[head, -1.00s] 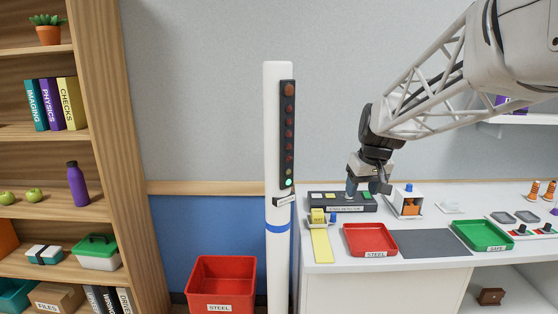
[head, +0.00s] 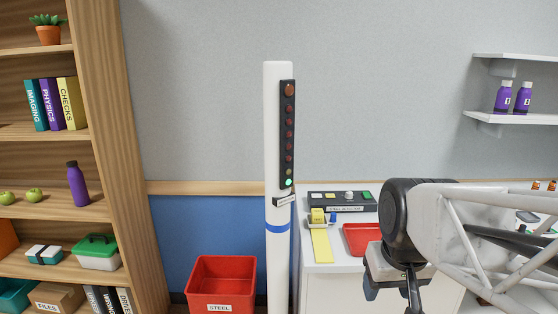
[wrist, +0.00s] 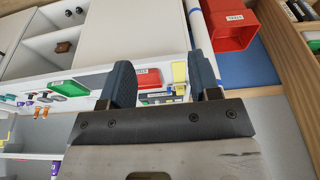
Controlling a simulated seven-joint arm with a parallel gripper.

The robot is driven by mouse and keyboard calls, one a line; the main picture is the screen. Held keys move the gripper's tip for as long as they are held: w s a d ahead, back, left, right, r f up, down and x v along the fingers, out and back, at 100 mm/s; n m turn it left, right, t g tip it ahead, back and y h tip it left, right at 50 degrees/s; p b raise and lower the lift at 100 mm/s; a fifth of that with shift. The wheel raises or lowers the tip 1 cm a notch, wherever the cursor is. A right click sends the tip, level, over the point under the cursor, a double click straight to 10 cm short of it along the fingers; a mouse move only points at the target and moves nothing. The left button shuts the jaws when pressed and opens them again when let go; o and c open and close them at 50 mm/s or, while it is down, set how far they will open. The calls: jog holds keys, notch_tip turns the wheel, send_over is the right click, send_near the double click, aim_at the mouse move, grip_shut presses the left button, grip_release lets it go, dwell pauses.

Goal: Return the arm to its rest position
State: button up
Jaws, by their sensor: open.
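My gripper (wrist: 162,85) shows in the wrist view with its two dark fingers spread apart and nothing between them. In the head view my arm is bent low at the right, in front of the white counter, and the fingers are mostly hidden or cut off at the lower edge. The black control box (head: 340,201) stands on the counter behind and to the left of my arm. The red tray (head: 359,238) is partly hidden by my wrist.
A white post (head: 279,150) with a light strip (head: 288,130) stands left of the counter. A red bin (head: 221,283) sits on the floor beside it. A wooden bookshelf (head: 100,120) fills the left side. Purple bottles (head: 503,98) stand on a wall shelf (head: 515,119) at right.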

jog(key=s+f, duration=0.3)
jog(key=s, duration=0.3)
jog(key=shift+s, duration=0.15)
